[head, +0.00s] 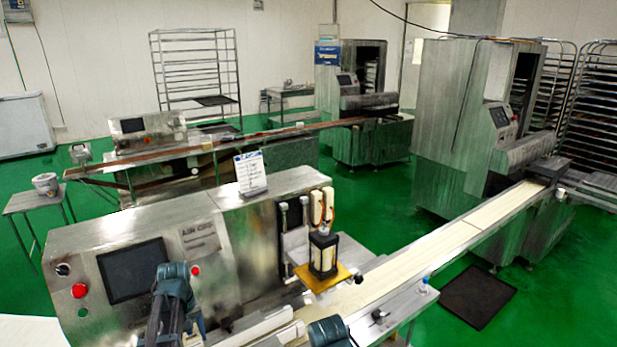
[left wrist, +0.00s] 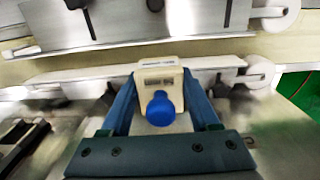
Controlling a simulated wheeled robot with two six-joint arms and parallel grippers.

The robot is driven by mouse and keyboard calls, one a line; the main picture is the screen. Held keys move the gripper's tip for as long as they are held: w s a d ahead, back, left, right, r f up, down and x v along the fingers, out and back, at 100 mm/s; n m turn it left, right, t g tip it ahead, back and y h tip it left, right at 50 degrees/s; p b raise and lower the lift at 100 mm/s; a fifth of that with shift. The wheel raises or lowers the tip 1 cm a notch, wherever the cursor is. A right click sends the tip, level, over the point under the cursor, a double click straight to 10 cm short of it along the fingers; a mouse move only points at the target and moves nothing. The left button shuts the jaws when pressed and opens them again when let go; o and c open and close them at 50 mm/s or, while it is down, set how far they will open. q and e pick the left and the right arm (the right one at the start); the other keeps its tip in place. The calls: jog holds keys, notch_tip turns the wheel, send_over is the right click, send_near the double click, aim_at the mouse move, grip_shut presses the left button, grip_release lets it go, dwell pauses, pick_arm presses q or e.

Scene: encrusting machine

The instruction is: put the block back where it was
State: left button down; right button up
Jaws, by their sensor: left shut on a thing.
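The block (left wrist: 160,82) is cream with a small grey label and a round blue knob (left wrist: 161,108) facing the left wrist camera. My left gripper (left wrist: 160,88) has its blue fingers on either side of the block and is shut on it. Behind the block in the left wrist view runs a metal rail (left wrist: 90,72) with a pale belt beyond. I cannot tell whether the block touches the rail. In the head view I see dark teal arm parts at the bottom, but the block is not distinguishable there. My right gripper is not seen.
The steel machine (head: 225,225) has a dark screen (head: 133,271) and a red button (head: 80,290). A yellow plate (head: 328,276) sits beside the pale conveyor belt (head: 430,247). White rollers (left wrist: 259,72) stand by the rail. A card (head: 250,172) stands on top of the machine.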

pick_arm(q)
notch_tip(320, 180, down, 6)
jog(key=b, duration=0.5)
jog(key=shift+r+p, duration=3.7)
jog(key=shift+r, duration=0.05)
notch_tip(320, 180, down, 8)
jog(key=b, duration=0.8)
notch_tip(320, 180, up, 7)
jog(key=p, duration=0.7)
jog(key=shift+r+p, duration=0.45)
notch_tip(320, 180, down, 8)
jog(key=b, duration=0.7)
jog(key=shift+r, duration=0.25)
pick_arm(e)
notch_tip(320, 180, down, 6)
